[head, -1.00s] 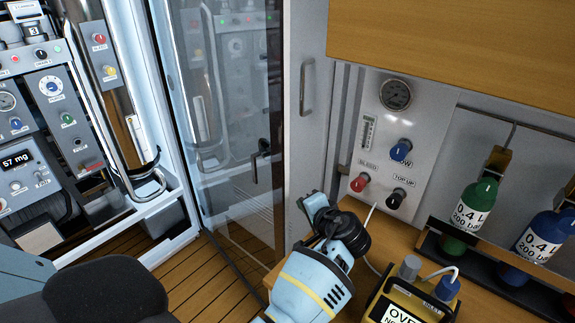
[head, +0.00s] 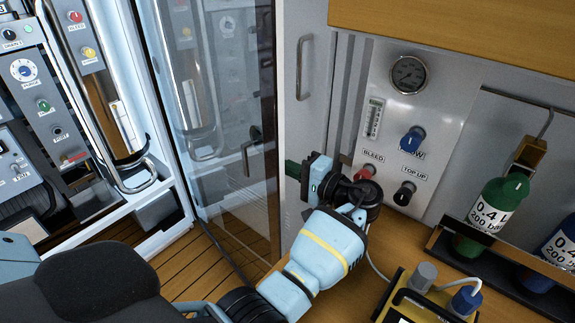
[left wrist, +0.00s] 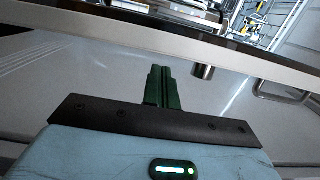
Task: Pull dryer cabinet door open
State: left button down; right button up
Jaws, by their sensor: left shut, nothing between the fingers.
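A tall glass door (head: 215,110) with a dark handle (head: 250,150) stands at centre left, closed as far as I see. Right of it is a pale grey cabinet door (head: 305,110) with a vertical metal bar handle (head: 304,68). No label shows which belongs to the dryer cabinet. My left gripper (head: 291,170) is in front of the grey door's lower part, below its bar handle, its green fingers pointing left towards the dark handle but apart from it. In the left wrist view the fingers (left wrist: 158,86) are together and empty. My right gripper is out of view.
A gauge panel (head: 395,110) with coloured knobs is close right of my left gripper. A wooden counter (head: 360,285) below it carries a yellow device (head: 430,295). Green and blue bottles stand at right. An instrument rack is at left, above wooden floor.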

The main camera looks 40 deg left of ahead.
pick_arm(q)
jog(key=a+p, duration=0.1)
jog(key=a, duration=0.6)
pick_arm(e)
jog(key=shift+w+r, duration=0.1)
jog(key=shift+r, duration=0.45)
pick_arm(q)
jog(key=shift+a, duration=0.1)
